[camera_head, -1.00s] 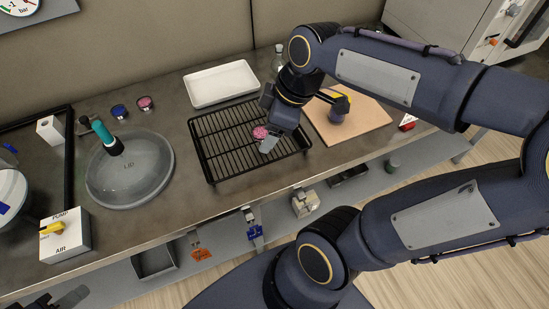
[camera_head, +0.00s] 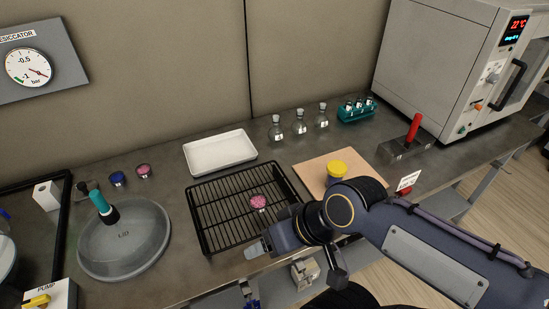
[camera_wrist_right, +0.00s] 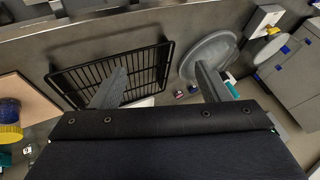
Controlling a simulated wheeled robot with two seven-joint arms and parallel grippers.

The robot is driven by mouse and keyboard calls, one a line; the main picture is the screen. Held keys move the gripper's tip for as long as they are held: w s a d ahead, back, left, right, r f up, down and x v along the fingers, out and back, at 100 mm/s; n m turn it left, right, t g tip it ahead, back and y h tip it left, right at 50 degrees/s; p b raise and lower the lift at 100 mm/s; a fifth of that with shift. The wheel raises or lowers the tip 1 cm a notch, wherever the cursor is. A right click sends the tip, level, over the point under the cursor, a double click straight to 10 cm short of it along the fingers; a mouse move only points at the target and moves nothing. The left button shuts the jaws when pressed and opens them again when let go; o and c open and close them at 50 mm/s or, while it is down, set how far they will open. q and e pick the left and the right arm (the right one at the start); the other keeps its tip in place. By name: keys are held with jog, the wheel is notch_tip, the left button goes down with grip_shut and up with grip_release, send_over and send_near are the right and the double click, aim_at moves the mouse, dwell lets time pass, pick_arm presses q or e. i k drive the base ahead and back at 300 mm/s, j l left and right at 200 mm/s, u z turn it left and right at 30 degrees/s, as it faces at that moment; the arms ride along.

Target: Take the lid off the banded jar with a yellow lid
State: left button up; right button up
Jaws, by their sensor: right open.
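The banded jar with a yellow lid (camera_head: 337,169) stands on the tan board (camera_head: 309,171) in the head view, its blue-purple body (camera_head: 335,181) partly showing under the lid. The lid is on. My right arm partly covers the board's front. In the right wrist view the yellow lid (camera_wrist_right: 10,133) and blue body show at the left edge, outside the fingers. My right gripper (camera_head: 262,247) is at the bench's front edge, left of the jar; in the wrist view its fingers (camera_wrist_right: 160,86) are apart and empty. My left gripper is not in view.
A black wire rack (camera_head: 206,224) bears a pink-lidded jar (camera_head: 258,203). A white tray (camera_head: 217,151) and several small flasks (camera_head: 300,124) stand behind. A desiccator lid (camera_head: 122,240) lies left. A red-handled block (camera_head: 408,145) and an oven (camera_head: 440,65) are right.

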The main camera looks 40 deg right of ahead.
aim_at(331, 180)
jog(key=z, duration=1.9)
jog(key=k+u, duration=0.1)
jog(key=k, duration=0.4)
jog(key=i+l+u, duration=0.15)
jog(key=u, duration=0.35)
jog(key=i+l+u, duration=0.1)
jog(key=l+u, duration=0.25)
jog(key=u, duration=0.15)
jog(key=i+l+u, duration=0.2)
jog(key=l, duration=0.8)
jog(key=l+u, duration=0.15)
jog(key=l, duration=0.9)
